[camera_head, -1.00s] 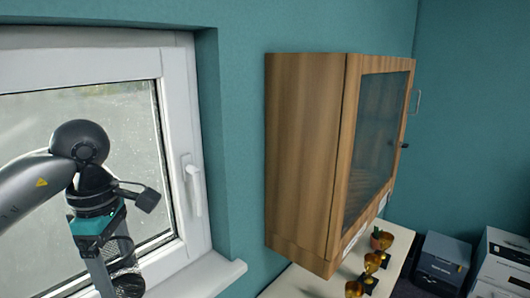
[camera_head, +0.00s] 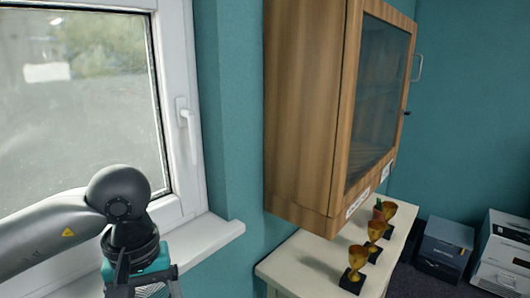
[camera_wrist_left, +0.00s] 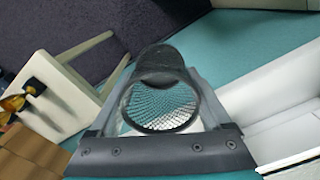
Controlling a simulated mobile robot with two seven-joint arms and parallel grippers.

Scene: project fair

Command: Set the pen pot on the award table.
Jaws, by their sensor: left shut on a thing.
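The pen pot (camera_wrist_left: 160,118) is a dark wire-mesh cup, seen from above through its open rim in the left wrist view. My left gripper (camera_head: 146,287) is shut on it, one finger on each side. In the head view the gripper is at the bottom left, in front of the window, and the frame edge cuts off the fingers and most of the pot. The award table (camera_head: 295,265) is cream-topped, under the wall cabinet, to the right of the gripper and apart from it. It also shows at left in the left wrist view (camera_wrist_left: 62,118). My right gripper is not in view.
Several gold trophies (camera_head: 357,262) stand along the table's right part; its near left top is bare. A wooden cabinet (camera_head: 305,120) overhangs the table. A white windowsill (camera_head: 215,238) lies between arm and table. Boxes (camera_head: 445,245) stand at right.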

